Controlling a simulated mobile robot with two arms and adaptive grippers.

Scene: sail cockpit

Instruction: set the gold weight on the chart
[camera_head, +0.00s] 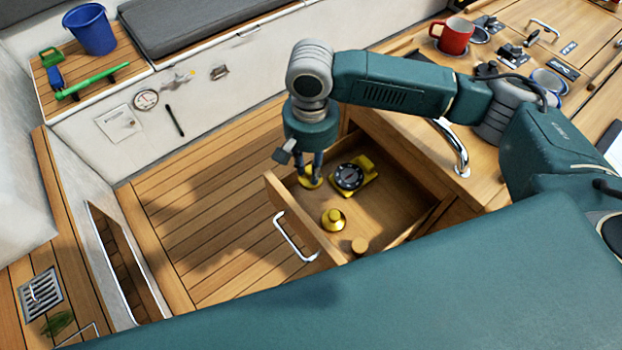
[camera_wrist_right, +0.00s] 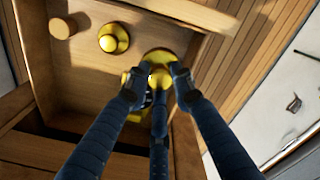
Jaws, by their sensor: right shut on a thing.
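My right gripper (camera_head: 311,169) reaches down into the open drawer (camera_head: 396,207). It is shut on a gold weight (camera_head: 312,181), near the drawer's far left corner. In the right wrist view this gold weight (camera_wrist_right: 159,59) sits between the dark fingers (camera_wrist_right: 157,82). A second gold weight (camera_head: 333,219) stands free in the drawer, and also shows in the right wrist view (camera_wrist_right: 113,38). I cannot clearly make out the chart; a pale sheet edge (camera_head: 612,138) shows at the far right. My left gripper is not in view.
A yellow and black compass (camera_head: 350,177) lies close to the gripper in the drawer. A wooden cylinder (camera_head: 360,245) stands nearer the front. A chrome faucet (camera_head: 455,150) rises beside the drawer. A red mug (camera_head: 454,37) stands on the counter behind my arm.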

